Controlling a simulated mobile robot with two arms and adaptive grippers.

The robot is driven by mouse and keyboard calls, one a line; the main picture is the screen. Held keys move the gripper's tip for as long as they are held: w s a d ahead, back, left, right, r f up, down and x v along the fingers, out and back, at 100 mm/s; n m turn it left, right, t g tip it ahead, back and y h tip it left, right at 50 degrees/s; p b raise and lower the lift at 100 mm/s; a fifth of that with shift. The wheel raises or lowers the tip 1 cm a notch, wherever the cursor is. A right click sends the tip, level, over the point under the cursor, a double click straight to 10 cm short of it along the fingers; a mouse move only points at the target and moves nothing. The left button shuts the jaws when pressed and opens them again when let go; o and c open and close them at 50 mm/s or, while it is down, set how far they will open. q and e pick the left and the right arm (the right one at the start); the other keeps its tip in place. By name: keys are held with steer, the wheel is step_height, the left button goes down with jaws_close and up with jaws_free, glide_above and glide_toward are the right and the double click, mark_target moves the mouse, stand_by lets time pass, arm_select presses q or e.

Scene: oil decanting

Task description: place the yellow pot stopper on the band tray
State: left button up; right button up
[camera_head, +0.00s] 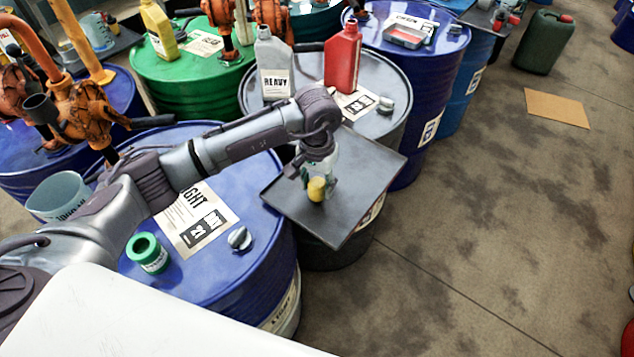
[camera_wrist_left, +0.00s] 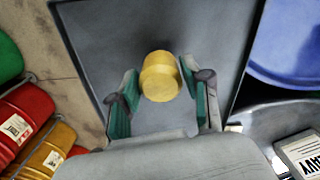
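The yellow pot stopper (camera_head: 316,189) is a short rounded cylinder at the middle of a flat dark tray (camera_head: 368,165). In the left wrist view the stopper (camera_wrist_left: 160,78) lies between the fingertips of my left gripper (camera_wrist_left: 160,68), with the tray's dark surface (camera_wrist_left: 150,25) behind it. The green-padded fingers are apart, one on each side of the stopper, with what look like narrow gaps. In the head view my left gripper (camera_head: 317,178) reaches down over the tray. I cannot tell whether the stopper rests fully on it. No band shows on this tray. My right gripper is not in view.
A grey drum (camera_head: 390,120) behind bears a grey jug (camera_head: 273,65) and a red jug (camera_head: 343,58). Right of the tray is open floor.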

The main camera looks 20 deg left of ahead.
mark_target(317, 182)
arm_select(q)
steer(key=shift+o, duration=1)
steer(key=shift+r, duration=0.15)
steer(key=shift+w+r, duration=0.1)
steer(key=shift+r, duration=0.1)
step_height(317, 182, up, 12)
steer(key=b, duration=0.3)
steer(key=shift+f+b, duration=0.15)
steer(key=shift+b, duration=0.2)
